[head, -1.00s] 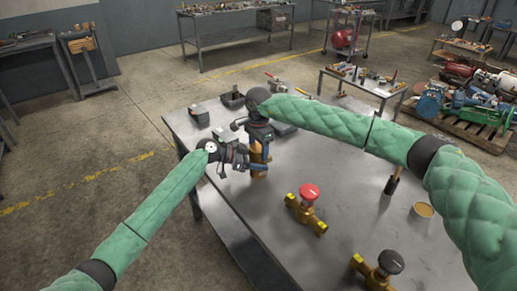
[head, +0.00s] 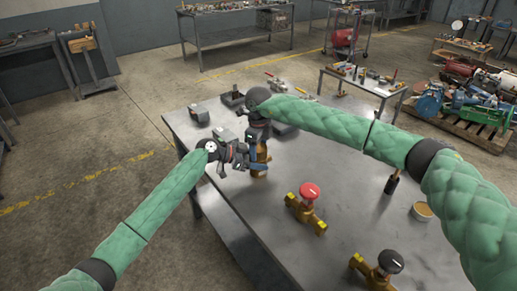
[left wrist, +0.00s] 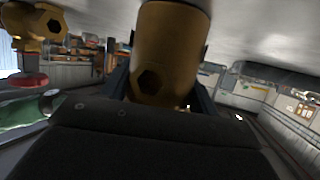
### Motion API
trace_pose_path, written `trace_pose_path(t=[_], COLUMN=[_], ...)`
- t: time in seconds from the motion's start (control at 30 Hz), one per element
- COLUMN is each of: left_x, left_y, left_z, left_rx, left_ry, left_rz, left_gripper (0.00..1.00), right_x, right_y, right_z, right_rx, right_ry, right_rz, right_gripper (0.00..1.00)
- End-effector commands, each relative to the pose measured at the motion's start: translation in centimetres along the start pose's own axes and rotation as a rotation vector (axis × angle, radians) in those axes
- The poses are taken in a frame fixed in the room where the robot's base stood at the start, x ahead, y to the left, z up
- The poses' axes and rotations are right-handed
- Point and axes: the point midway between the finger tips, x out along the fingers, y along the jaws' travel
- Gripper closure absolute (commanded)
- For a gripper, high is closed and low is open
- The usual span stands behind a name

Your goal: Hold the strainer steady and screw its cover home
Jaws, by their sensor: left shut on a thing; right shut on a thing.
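The brass strainer (head: 261,154) stands on the metal table towards its far left part, mostly hidden by my grippers. In the left wrist view the strainer's brass body (left wrist: 166,40) fills the top middle, with a hexagonal recess in its end and a dark finger on either side. My left gripper (head: 256,162) is shut on the strainer from the left, low down. My right gripper (head: 257,143) comes down from above and is shut at the strainer's top. The cover is hidden in its jaws, so I cannot tell how far it is seated.
On the metal table (head: 330,190) a brass valve with a red knob (head: 309,191) and one with a black knob (head: 391,262) lie nearer. A dark-handled tool (head: 392,183) and a round tan-topped pot (head: 422,211) are at right. Small grey boxes (head: 199,114) stand behind.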

Motion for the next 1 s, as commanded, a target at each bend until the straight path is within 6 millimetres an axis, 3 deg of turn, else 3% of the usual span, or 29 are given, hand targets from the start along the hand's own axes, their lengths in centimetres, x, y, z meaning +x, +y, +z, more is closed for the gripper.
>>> trace_pose_path(t=[0.33, 0.37, 0.47, 0.83, 1.0], left_x=[0.2, 0.2, 0.2, 0.1, 0.0], left_y=[0.2, 0.2, 0.2, 0.1, 0.0], left_z=[-0.1, -0.1, 0.0, 0.0, 0.0], left_rx=[0.002, 0.002, 0.002, 0.000, 0.000], left_ry=[0.000, 0.000, 0.000, 0.000, 0.000], left_rz=[0.004, 0.005, 0.004, 0.001, 0.001], left_gripper=[1.00, 1.00, 1.00, 1.00, 1.00], right_x=[-0.1, -0.1, -0.1, -0.1, -1.5], right_y=[-0.1, -0.1, -0.1, 0.1, 0.1], right_z=[0.1, 0.1, 0.1, 0.1, 0.1], right_rx=[0.027, 0.027, 0.026, 0.023, 0.022], right_ry=[-0.003, -0.003, -0.003, 0.000, -0.002], right_rz=[-0.002, -0.002, -0.002, 0.001, 0.000], right_gripper=[0.68, 0.39, 0.19, 0.19, 0.19])
